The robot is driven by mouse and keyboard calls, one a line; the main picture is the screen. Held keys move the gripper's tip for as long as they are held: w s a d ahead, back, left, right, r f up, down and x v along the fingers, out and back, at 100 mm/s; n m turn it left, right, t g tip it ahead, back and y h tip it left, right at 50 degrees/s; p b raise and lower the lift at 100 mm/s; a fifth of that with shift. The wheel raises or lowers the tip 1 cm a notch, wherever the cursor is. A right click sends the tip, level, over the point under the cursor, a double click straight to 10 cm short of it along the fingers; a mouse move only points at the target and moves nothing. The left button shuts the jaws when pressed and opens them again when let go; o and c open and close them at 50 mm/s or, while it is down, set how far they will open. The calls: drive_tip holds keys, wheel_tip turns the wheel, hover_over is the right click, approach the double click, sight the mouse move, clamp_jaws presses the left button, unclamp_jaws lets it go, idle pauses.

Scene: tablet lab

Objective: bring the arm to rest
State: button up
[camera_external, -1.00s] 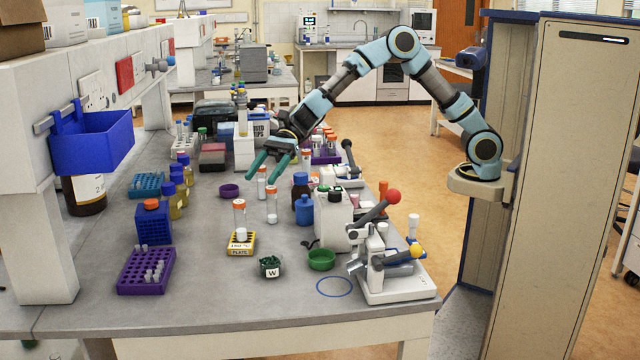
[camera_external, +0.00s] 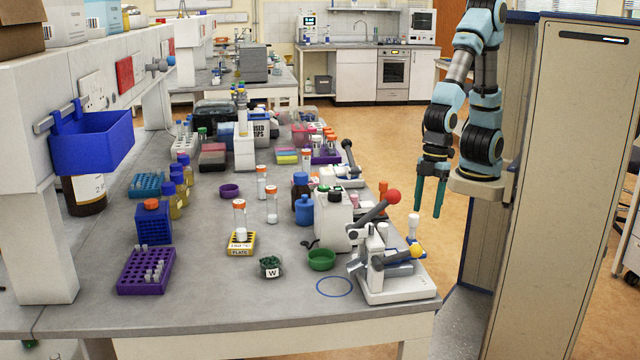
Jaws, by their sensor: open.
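My gripper (camera_external: 428,212) hangs at the right with its two green fingers pointing down. It is open and nothing shows between the fingers. It is beyond the right edge of the bench in the picture, over the floor and close to my column. My arm (camera_external: 465,95) is folded, with its upper links raised and the forearm coming down beside the shoulder. The top of the arm is cut off by the frame's upper edge.
A tablet press with a red-knobbed lever (camera_external: 392,197) stands at the bench's right edge, below and left of my gripper. The bench (camera_external: 210,290) holds vials, bottles, racks and a green dish (camera_external: 321,260). Open floor (camera_external: 395,150) lies behind.

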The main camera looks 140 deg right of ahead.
wheel_tip(320, 180, up, 15)
drive_tip(key=s+n+p, duration=0.1)
drive_tip(key=s+p, duration=0.1)
drive_tip(key=p, duration=1.4)
drive_tip(key=shift+s+a+r, duration=0.15)
drive_tip(key=shift+s+r, duration=0.05)
drive_tip(key=shift+s, duration=0.2)
